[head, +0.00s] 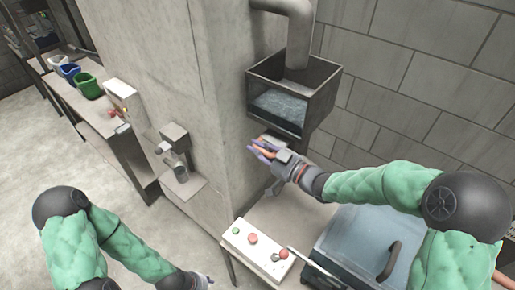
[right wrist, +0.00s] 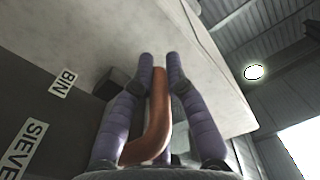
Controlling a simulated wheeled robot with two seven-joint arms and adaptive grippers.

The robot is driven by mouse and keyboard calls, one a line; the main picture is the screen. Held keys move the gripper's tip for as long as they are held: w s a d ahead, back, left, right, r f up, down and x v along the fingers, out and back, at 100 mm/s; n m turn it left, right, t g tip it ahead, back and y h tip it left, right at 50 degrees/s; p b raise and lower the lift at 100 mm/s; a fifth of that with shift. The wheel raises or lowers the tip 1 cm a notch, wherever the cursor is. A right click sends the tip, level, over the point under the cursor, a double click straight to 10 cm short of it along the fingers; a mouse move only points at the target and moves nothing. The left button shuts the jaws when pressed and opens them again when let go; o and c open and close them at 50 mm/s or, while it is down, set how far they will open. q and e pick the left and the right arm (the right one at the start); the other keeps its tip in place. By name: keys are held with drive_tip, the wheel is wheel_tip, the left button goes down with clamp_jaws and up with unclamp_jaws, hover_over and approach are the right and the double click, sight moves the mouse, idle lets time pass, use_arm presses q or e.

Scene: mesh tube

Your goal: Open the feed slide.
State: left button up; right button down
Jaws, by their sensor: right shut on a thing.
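My right gripper (head: 260,150) is below the open-topped metal hopper (head: 325,98) with a glass front, which has pale material inside. In the right wrist view its two purple fingers (right wrist: 160,62) are shut on a curved orange-brown handle (right wrist: 157,120). In the head view a bit of the orange handle (head: 264,153) shows between the fingers. The handle appears to be the feed slide's. A light plate (head: 274,141) shows just above the hand. How far the slide is out is hidden. My left gripper (head: 205,281) is low at the bottom edge, mostly out of sight.
A control panel (head: 256,250) with green and red buttons stands below. A clear-lidded box (head: 352,240) with a dark handle is at the lower right. A concrete pillar (head: 205,80) carries a small device (head: 175,148).

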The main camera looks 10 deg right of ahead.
drive_tip(key=shift+f, duration=0.1)
drive_tip(key=s+a, duration=0.2)
drive_tip(key=a, duration=0.1)
drive_tip(key=shift+s+a+b, duration=0.15)
drive_tip(key=shift+s+b, duration=0.15)
drive_tip(key=shift+b, duration=0.05)
drive_tip(key=c, duration=1.2)
unclamp_jaws()
drive_tip(key=shift+c, duration=0.2)
drive_tip(key=v, duration=1.2)
